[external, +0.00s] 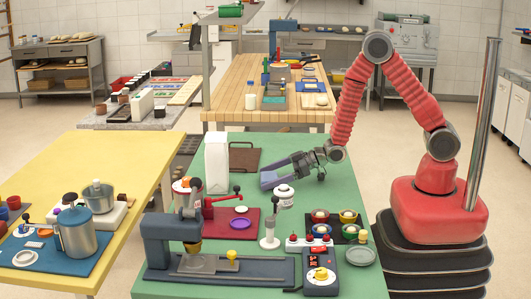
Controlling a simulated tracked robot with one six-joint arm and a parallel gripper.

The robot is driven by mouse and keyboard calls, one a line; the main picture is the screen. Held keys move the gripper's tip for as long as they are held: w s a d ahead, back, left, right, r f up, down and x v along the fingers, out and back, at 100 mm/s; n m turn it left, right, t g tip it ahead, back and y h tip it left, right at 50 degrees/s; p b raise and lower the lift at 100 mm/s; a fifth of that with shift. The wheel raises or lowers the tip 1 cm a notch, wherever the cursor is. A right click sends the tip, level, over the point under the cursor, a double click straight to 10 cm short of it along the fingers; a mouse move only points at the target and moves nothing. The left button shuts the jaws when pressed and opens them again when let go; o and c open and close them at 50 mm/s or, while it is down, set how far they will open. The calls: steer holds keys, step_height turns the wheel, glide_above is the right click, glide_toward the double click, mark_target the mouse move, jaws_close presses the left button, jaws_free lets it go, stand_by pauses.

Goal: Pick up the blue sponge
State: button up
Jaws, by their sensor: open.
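I cannot pick out a blue sponge for certain. A flat blue-grey piece (272,180) lies on the green table (343,196), just left of and partly behind my gripper, and I cannot tell whether it is the sponge or a holder. My gripper (305,168) is open, low over the green table at its right side, pointing left. Nothing shows between its fingers. Whether it touches the blue-grey piece is unclear.
A white carton (216,163) and a brown tray (245,157) stand left of my gripper. In front are a white-and-grey stand (270,240), a red mat (225,228), small bowls (348,216) and a dark blue press (165,240). A yellow table (105,150) is at left.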

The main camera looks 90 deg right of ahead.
mark_target(269, 176)
steer(key=c, duration=1.1)
steer(key=shift+r, duration=5)
